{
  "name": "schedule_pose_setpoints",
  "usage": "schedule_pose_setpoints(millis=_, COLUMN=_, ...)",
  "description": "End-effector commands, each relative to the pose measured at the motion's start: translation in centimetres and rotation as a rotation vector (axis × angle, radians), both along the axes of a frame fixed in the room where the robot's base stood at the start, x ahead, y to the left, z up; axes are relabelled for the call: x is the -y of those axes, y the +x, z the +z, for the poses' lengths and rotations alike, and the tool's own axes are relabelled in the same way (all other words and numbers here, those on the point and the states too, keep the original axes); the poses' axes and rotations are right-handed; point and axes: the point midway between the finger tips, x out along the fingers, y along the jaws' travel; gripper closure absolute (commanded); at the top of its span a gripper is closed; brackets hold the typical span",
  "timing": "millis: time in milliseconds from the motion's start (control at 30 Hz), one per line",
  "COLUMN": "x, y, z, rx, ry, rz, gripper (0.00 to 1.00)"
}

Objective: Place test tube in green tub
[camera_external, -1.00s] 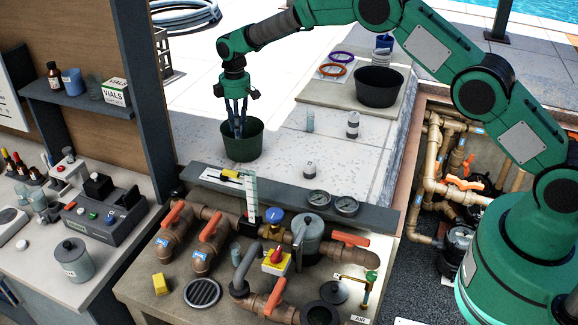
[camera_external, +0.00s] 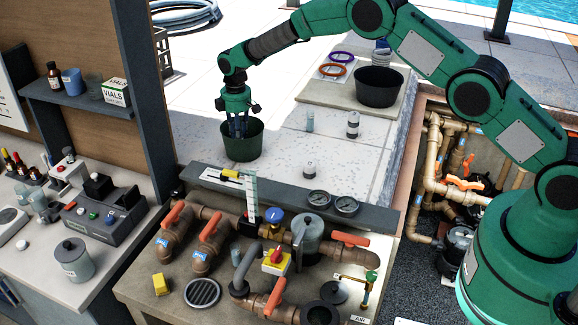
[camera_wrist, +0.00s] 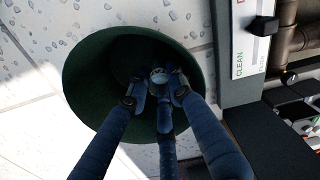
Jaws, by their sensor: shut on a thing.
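The green tub (camera_external: 241,146) stands on the pale tiles behind the pipe bench. In the wrist view the green tub (camera_wrist: 82,75) is seen from above with a dark inside. My gripper (camera_external: 239,132) reaches down into the tub's mouth, its fingertips hidden by the wall. In the wrist view my gripper (camera_wrist: 158,86) has its blue fingers closed around a small pale round-ended object, which looks like the end of the test tube (camera_wrist: 158,75). Most of the tube is hidden. A similar small clear tube (camera_external: 310,121) stands on the tiles to the right.
A black tub (camera_external: 378,87) stands on a mat at the back right, near purple and orange rings. A grey-and-white bottle (camera_external: 353,124) and a small white container (camera_external: 310,169) stand on the tiles. The bench ledge (camera_external: 290,198) runs close in front of the green tub.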

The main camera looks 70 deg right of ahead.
Motion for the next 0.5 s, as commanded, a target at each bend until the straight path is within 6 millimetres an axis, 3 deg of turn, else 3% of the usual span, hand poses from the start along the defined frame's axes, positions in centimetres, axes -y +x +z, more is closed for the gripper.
schedule_pose_setpoints(millis=367, x=-0.01, y=-0.02, z=-0.40, rx=0.000, ry=0.000, rz=0.000, gripper=0.97)
schedule_pose_setpoints(millis=400, x=0.00, y=-0.02, z=-0.32, rx=0.000, ry=0.000, rz=0.000, gripper=0.71)
schedule_pose_setpoints(millis=500, x=-0.01, y=-0.01, z=-0.28, rx=0.000, ry=0.000, rz=0.000, gripper=0.71)
